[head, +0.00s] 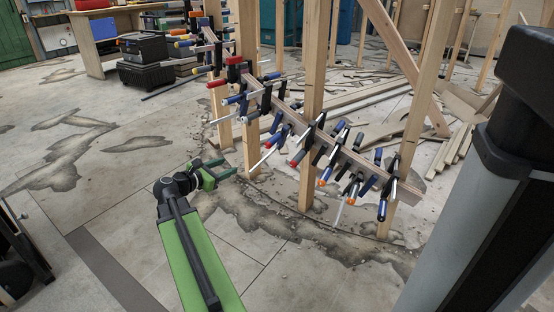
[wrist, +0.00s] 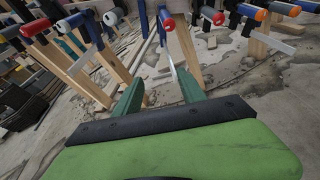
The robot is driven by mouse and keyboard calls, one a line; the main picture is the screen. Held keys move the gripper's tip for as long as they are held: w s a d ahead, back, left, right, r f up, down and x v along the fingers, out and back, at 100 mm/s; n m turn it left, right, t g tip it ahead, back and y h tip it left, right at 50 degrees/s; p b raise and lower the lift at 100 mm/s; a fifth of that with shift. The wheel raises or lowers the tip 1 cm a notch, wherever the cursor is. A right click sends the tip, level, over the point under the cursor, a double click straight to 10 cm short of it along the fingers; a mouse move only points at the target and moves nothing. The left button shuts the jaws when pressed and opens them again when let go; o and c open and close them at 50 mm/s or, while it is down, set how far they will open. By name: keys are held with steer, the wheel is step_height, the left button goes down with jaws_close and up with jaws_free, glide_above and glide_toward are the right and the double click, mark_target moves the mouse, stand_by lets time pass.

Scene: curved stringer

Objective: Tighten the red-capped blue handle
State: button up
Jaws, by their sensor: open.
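Red-capped handles show on several clamps, and I cannot tell which one the task names. In the head view one red-capped handle (head: 297,160) points down from the middle of the curved stringer (head: 350,160); others sit at its left part. In the wrist view a blue handle with a red cap (wrist: 167,21) is ahead, above the gap between my fingers. Another red-capped handle (wrist: 38,27) is at the upper left. My gripper (head: 224,168) is open and empty, low and left of the clamps; its green fingers also show in the wrist view (wrist: 160,88), apart from every handle.
Wooden posts (head: 313,90) hold up the stringer, and many clamps with blue, black and orange-ended handles crowd it. Loose planks (head: 370,95) lie behind. Black cases (head: 145,60) stand at the back left. The floor at the left (head: 100,150) is mostly clear.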

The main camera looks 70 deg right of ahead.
mark_target(278, 137)
steer(key=s+d+n+h, duration=0.1)
steer(key=s+d, duration=0.3)
steer(key=d, duration=0.3)
steer(key=s+d+r+n+g, duration=0.1)
steer(key=s+d, duration=0.3)
steer(key=d, duration=0.4)
steer(key=s+d+r+n+h+b, duration=0.1)
steer(key=s+d, duration=0.2)
steer(key=d, duration=0.4)
steer(key=shift+s+d+r+n+g+h, duration=0.2)
steer(key=shift+s+d+n+g+h, duration=0.1)
steer(key=shift+s+n, duration=0.1)
steer(key=shift+c, duration=0.3)
jaws_close()
steer(key=shift+d, duration=0.1)
